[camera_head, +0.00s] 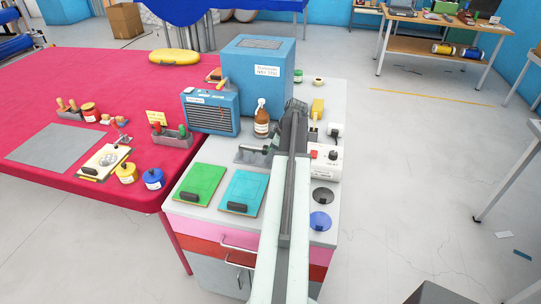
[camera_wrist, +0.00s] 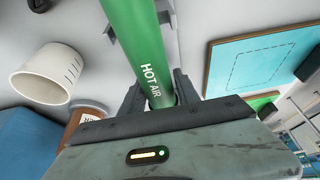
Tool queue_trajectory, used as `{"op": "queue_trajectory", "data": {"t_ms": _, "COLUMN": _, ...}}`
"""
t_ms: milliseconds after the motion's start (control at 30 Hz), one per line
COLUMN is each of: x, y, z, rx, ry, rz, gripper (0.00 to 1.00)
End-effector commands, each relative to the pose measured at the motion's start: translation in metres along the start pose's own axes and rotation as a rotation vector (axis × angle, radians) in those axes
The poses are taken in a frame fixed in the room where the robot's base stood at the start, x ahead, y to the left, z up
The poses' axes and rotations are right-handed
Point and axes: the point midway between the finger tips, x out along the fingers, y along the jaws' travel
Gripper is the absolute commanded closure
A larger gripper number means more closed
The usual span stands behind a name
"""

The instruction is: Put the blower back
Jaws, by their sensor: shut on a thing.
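The blower (camera_wrist: 142,45) is a green tube marked "HOT AIR" in the wrist view. My gripper (camera_wrist: 157,90) is shut on it, with a dark finger on each side of the tube. The blower's far end runs out of the top of the picture. In the head view, my gripper (camera_head: 271,147) is low over the worktop, largely hidden by my arm, and only a little green shows there. A grey metal plate or bracket (camera_head: 248,157) lies on the worktop just left of it. Whether the blower touches the bracket cannot be told.
A brown spray bottle (camera_head: 261,122), a blue heater-like box (camera_head: 210,111) and a tall blue cabinet (camera_head: 258,68) stand behind. Green (camera_head: 200,184) and blue (camera_head: 244,191) boards lie in front. A white control box (camera_head: 325,161) is right of my arm. A white cup (camera_wrist: 47,75) is close by.

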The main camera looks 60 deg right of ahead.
Motion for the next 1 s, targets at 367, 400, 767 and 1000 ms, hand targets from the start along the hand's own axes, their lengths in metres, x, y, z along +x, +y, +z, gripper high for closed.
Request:
{"op": "queue_trajectory", "data": {"t_ms": 367, "x": 0.0019, "y": -0.0001, "z": 0.0004, "rx": 0.000, "ry": 0.000, "rz": 0.000, "gripper": 1.00}}
{"op": "queue_trajectory", "data": {"t_ms": 400, "x": 0.0023, "y": -0.0001, "z": 0.0006, "rx": 0.000, "ry": 0.000, "rz": 0.000, "gripper": 1.00}}
{"op": "queue_trajectory", "data": {"t_ms": 767, "x": 0.0034, "y": -0.0001, "z": 0.0010, "rx": 0.000, "ry": 0.000, "rz": 0.000, "gripper": 1.00}}
{"op": "queue_trajectory", "data": {"t_ms": 1000, "x": 0.0034, "y": -0.0001, "z": 0.0010, "rx": 0.000, "ry": 0.000, "rz": 0.000, "gripper": 0.37}}
